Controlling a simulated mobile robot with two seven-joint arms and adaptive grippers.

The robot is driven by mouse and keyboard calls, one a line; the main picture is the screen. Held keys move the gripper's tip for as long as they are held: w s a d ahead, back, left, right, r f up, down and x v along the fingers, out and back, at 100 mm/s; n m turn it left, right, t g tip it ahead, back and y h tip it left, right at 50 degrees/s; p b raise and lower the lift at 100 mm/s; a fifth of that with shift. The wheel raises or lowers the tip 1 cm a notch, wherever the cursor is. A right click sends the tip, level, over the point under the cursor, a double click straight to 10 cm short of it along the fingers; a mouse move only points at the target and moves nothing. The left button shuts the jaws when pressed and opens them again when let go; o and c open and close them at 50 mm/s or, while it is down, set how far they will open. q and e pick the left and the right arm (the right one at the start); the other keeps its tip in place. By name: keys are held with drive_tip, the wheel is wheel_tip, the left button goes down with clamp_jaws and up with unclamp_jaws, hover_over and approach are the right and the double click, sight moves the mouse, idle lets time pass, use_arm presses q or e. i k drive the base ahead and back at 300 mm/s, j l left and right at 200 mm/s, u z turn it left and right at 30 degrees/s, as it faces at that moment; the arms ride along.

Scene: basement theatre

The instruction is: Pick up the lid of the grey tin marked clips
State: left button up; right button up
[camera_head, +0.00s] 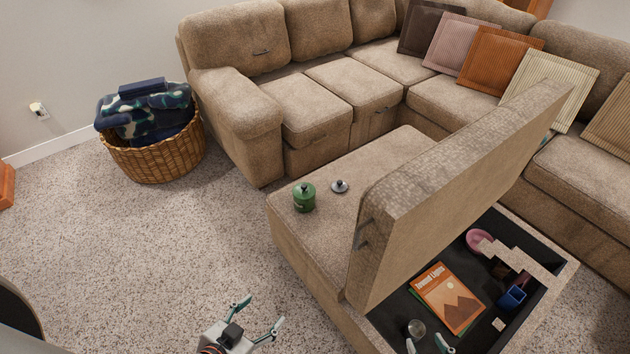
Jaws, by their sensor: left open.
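A small grey round lid-like piece with a dark knob (340,187) lies on the flat chaise seat. A green lidded tin (304,198) stands to its left, apart from it. A grey round thing (416,328) sits in the open storage box under the raised seat; I cannot tell whether it is the tin, and no clips marking is readable. My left gripper (258,315) is open and empty over the carpet, in front of the chaise. My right gripper (426,344) shows only its two separated fingertips at the bottom edge, near the grey round thing.
The raised seat panel (455,200) stands upright right of the lid. The storage box (395,306) holds an orange book (450,298), a pink round item (479,241) and a blue item (512,296). A wicker basket (160,161) stands left. Carpet is clear between.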

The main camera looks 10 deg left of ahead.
sight(339, 186)
drive_tip(key=i+j+u, duration=0.1)
drive_tip(key=k+j+z, duration=0.1)
drive_tip(key=k+z, duration=0.25)
drive_tip(key=z, duration=0.15)
drive_tip(key=k+z, duration=0.3)
drive_tip(key=z, duration=0.2)
drive_tip(key=i+j+z, duration=0.3)
drive_tip(key=j, duration=1.15)
drive_tip(key=j+z, duration=0.3)
drive_tip(key=j, duration=1.15)
